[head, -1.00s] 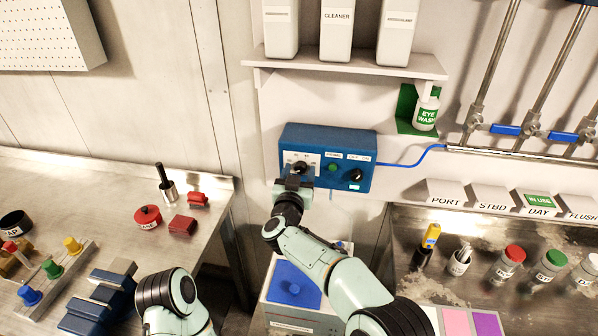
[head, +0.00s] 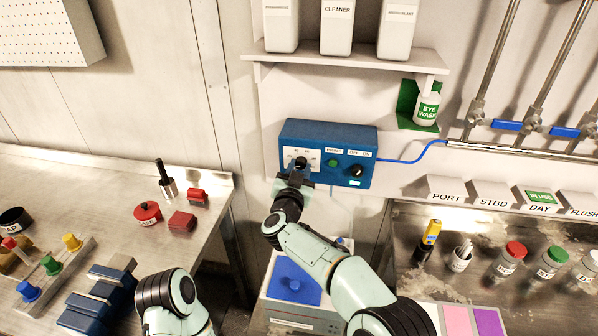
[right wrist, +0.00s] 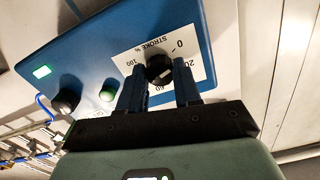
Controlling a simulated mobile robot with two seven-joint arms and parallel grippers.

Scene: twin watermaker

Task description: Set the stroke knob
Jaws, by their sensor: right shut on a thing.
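The blue control box (head: 290,133) is on the wall, with a black stroke knob (head: 301,163) on a white scale plate at its left. In the right wrist view the stroke knob (right wrist: 160,68) appears upside down on its "STROKE %" plate (right wrist: 180,45), marked 0, 20, 60 and 100. A pale mark shows on the knob's lower part; its exact reading is hard to tell. My right gripper (right wrist: 160,84) has a finger on each side of the knob and is shut on it. It also shows in the head view (head: 299,174). My left gripper is out of view.
A green button (head: 332,163) and another black knob (head: 357,171) are to the right on the box. A shelf of bottles (head: 345,58) is above. A blue cable (head: 410,160) leaves the box's right side. Workbenches flank the arm.

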